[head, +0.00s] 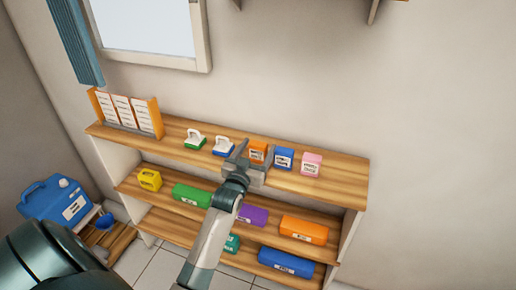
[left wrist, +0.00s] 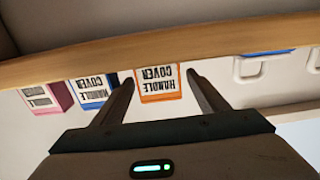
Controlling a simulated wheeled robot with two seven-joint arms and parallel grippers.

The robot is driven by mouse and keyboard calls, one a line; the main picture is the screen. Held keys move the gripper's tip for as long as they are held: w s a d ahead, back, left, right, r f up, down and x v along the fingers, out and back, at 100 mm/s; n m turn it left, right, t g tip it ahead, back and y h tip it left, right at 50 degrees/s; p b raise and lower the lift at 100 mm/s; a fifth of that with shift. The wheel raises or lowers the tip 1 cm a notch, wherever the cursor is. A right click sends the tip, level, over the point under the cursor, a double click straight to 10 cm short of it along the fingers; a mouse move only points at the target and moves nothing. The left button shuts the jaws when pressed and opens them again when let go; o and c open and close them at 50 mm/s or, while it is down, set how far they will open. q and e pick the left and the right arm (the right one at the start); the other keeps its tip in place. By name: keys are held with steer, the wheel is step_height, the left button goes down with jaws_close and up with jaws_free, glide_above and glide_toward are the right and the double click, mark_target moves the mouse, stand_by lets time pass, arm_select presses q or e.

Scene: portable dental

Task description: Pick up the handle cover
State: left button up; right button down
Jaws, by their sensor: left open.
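An orange box (head: 258,146) stands on the top shelf board. In the left wrist view, which is upside down, its label reads "HANDLE COVER" (left wrist: 159,84). A blue box (head: 284,157) with a similar label stands beside it, also in the left wrist view (left wrist: 93,92). A pink box (head: 311,164) stands past the blue one; its wording is hard to read. My left gripper (head: 255,153) is open in front of the orange box, with its fingers to either side of the box in the wrist view. Contact cannot be told. My right gripper is not in view.
An orange card rack (head: 154,118) is at the shelf's left end. Lower boards hold several coloured boxes. A blue jug (head: 53,202) stands at left. The top board's right end is clear.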

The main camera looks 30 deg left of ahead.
mark_target(258, 144)
arm_select(q)
steer(key=shift+w, duration=0.1)
stand_by(0.4)
steer(key=c, duration=1.1)
step_height(258, 144, up, 10)
steer(key=b, duration=0.2)
steer(key=shift+b, duration=0.3)
